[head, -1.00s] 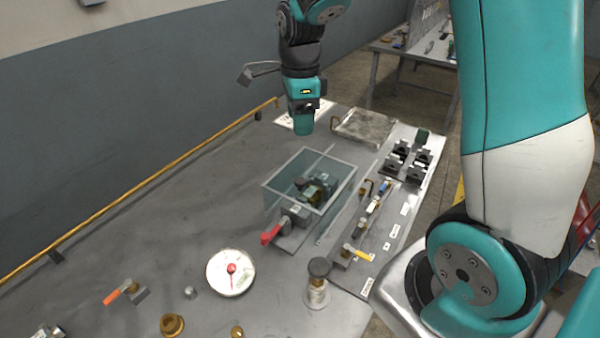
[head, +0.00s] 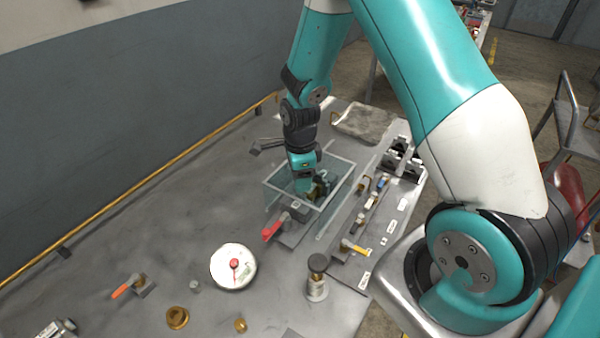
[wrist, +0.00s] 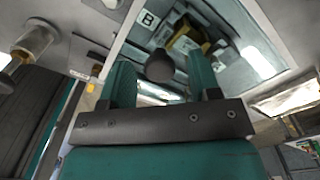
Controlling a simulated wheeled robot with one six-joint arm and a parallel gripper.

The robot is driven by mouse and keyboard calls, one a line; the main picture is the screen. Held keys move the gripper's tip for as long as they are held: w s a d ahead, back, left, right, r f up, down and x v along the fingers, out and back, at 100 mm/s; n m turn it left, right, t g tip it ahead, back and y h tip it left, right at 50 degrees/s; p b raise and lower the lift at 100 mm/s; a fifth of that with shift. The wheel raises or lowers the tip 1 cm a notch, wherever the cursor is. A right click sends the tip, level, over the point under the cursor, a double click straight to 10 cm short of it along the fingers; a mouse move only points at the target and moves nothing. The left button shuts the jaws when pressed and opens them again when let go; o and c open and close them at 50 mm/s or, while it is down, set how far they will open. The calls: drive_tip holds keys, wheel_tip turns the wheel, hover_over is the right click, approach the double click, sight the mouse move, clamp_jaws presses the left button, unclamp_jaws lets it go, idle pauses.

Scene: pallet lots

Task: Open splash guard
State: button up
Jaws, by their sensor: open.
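The splash guard (head: 324,208) is a clear box with a pale rim, standing on the bench over dark valve parts (head: 325,185). My gripper (head: 304,189) is at the left part of the guard in the head view; my arm hides part of the rim there, and I cannot tell whether it touches. In the wrist view my gripper (wrist: 161,82) is open, its two teal fingers apart. A dark round knob (wrist: 159,67) shows between the fingers, not visibly gripped. The guard's pale edge (wrist: 121,40) runs beside the left finger, near a label with a B (wrist: 147,18).
A red-handled valve (head: 274,228) stands just in front of the guard. A white dial (head: 233,266) and a black-capped fitting (head: 317,278) are nearer. Black clamps (head: 402,160) and a grey tray (head: 362,122) lie right and behind. The bench's left side is mostly clear.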

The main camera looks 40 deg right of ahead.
clamp_jaws()
drive_tip(key=w+d+b, duration=0.1)
drive_tip(key=w+d, duration=0.2)
drive_tip(key=d, duration=0.6)
drive_tip(key=w+d+b, duration=0.1)
drive_tip(key=w+d, duration=0.3)
drive_tip(key=d, duration=0.5)
drive_tip(key=shift+w, duration=0.2)
unclamp_jaws()
wheel_tip(320, 180, up, 18)
drive_tip(key=b, duration=0.3)
drive_tip(key=shift+f+b, duration=0.2)
drive_tip(key=shift+b, duration=0.15)
